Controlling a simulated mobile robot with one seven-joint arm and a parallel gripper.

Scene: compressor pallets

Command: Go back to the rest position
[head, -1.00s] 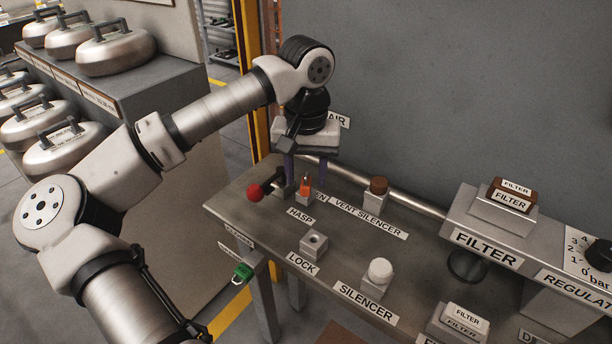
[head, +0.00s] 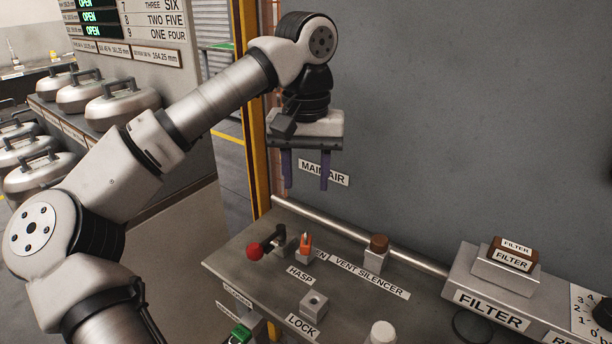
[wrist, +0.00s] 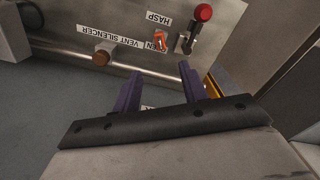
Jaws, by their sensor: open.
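My gripper (head: 306,170) hangs in the air above the back left of the grey bench, in front of the wall. Its two purple fingers point down, apart, with nothing between them. In the wrist view my gripper (wrist: 158,88) shows the same open, empty fingers. Below it on the bench are a red knob (head: 254,250) on a black lever and an orange piece (head: 305,241) on a small block by the HASP label. Both also show in the wrist view, the red knob (wrist: 204,12) at the top. The fingers touch none of them.
A brown vent silencer (head: 379,243), a LOCK block (head: 314,303) and a FILTER housing (head: 500,275) stand on the bench. A pipe (head: 350,236) runs along its back edge. A yellow post (head: 250,110) stands behind my arm. Silver lidded pots (head: 120,103) stand at left.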

